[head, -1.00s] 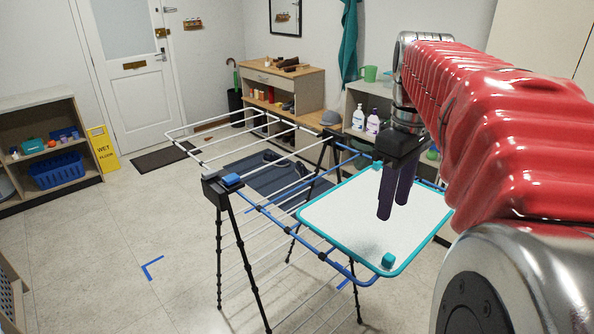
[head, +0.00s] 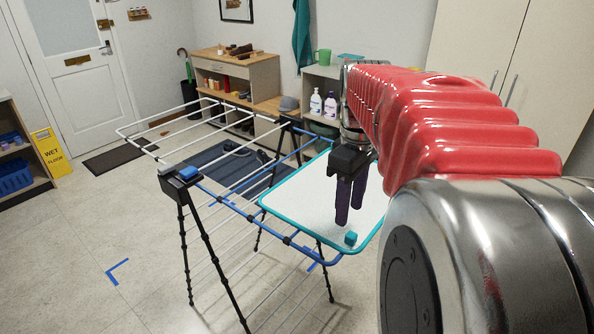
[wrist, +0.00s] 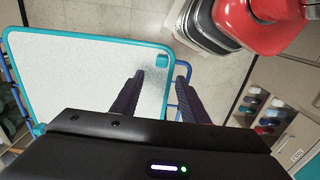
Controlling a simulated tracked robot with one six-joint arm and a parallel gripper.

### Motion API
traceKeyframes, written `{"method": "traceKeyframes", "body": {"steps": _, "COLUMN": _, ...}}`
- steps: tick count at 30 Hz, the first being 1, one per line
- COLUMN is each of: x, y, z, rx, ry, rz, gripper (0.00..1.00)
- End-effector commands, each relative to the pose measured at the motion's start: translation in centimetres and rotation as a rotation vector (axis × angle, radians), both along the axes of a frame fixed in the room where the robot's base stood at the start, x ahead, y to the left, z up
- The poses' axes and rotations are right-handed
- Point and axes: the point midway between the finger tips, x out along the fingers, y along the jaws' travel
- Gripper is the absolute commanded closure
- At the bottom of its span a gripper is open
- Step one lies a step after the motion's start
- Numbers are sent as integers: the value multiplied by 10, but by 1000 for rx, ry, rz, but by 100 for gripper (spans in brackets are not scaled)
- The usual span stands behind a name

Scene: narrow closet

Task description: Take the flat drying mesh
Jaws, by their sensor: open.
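The flat drying mesh (head: 300,205) is a white sheet in a teal rounded frame. It lies on the right end of a folding drying rack (head: 225,200). A small teal block (head: 351,238) sits on its near edge; a similar block shows in the wrist view (wrist: 162,60). My gripper (head: 350,214) is open and empty, pointing down over the mesh's near right part. In the wrist view, my fingers (wrist: 160,74) lie on either side of the teal rim, one over the white sheet, one outside it. I cannot tell their height above it.
The rack has black legs and a blue and white frame. A yellow wet floor sign (head: 49,152) stands at left. Behind are a wooden bench unit (head: 235,75), a shelf with bottles (head: 316,102) and a tall cupboard (head: 480,45).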

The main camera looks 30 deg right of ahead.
Motion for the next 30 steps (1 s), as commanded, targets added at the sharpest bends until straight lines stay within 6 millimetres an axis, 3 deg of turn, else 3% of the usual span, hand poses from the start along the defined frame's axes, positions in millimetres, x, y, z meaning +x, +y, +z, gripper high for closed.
{"method": "traceKeyframes", "body": {"steps": 4, "x": 0, "y": 0, "z": -12, "rx": 0, "ry": 0, "rz": 0, "gripper": 59}}
{"method": "traceKeyframes", "body": {"steps": 17, "x": -1, "y": 0, "z": -18, "rx": 1, "ry": 1, "rz": 0, "gripper": 59}}
{"method": "traceKeyframes", "body": {"steps": 30, "x": -4, "y": 0, "z": -65, "rx": 0, "ry": 0, "rz": 0, "gripper": 59}}
